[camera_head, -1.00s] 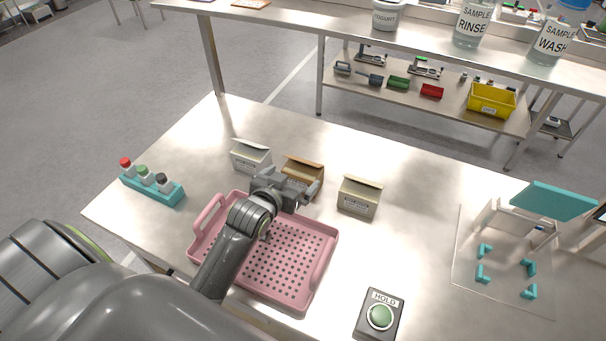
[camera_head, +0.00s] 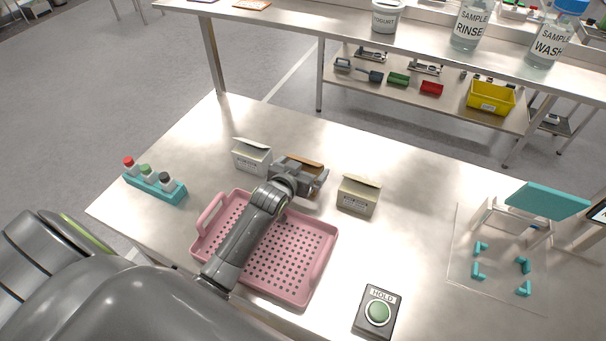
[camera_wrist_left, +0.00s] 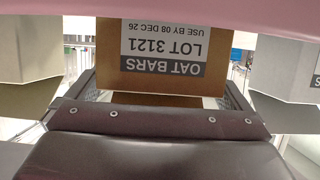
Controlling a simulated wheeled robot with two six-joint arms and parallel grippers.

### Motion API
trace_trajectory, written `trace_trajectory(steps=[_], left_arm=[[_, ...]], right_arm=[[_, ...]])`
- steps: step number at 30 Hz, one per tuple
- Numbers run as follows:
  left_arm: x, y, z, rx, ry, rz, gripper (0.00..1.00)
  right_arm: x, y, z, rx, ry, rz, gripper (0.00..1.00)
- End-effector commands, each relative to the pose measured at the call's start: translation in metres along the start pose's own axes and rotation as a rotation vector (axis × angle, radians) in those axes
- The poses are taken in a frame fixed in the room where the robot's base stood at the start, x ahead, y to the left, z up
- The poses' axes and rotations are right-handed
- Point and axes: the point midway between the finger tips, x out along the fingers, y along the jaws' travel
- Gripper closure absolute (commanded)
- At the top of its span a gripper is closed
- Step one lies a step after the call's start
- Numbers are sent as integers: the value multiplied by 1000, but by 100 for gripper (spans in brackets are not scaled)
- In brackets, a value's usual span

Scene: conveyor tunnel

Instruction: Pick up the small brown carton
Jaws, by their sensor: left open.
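The small brown carton (camera_head: 308,162) stands on the metal table just behind the pink tray, between two pale cartons. In the head view my left gripper (camera_head: 302,176) covers most of it, and only its brown top flap shows clearly. In the left wrist view the brown carton (camera_wrist_left: 160,88) shows between the two open fingers, with an upside-down "OAT BARS LOT 3121" label. My left gripper is open at the carton; I cannot tell whether a finger touches it. My right gripper is not in view.
Pale open-flapped cartons stand close at left (camera_head: 252,158) and right (camera_head: 358,196). The pink tray (camera_head: 288,262) lies under my left forearm. A teal vial rack (camera_head: 155,187) is at left, a HOLD button (camera_head: 378,312) at front right. The table beyond the cartons is clear.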

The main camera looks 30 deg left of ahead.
Motion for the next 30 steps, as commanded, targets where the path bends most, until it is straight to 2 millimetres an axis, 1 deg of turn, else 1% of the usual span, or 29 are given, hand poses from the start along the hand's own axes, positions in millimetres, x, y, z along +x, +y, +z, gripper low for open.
trace_trajectory(steps=[4, 12, 19, 22, 26, 30], left_arm=[[0, 0, 0, 0, 0, 0, 1], [0, 0, 0, 0, 0, 0, 37], [-1, 0, -2, 0, 2, 0, 38], [-2, 0, -7, 0, 5, 1, 38], [-9, 0, -24, 0, 7, 1, 38], [-19, 0, -49, 1, 9, 1, 38]], right_arm=[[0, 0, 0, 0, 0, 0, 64], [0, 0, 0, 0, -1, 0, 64], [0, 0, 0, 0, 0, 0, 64], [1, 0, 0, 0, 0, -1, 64], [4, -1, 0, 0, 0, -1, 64], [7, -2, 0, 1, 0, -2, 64]])
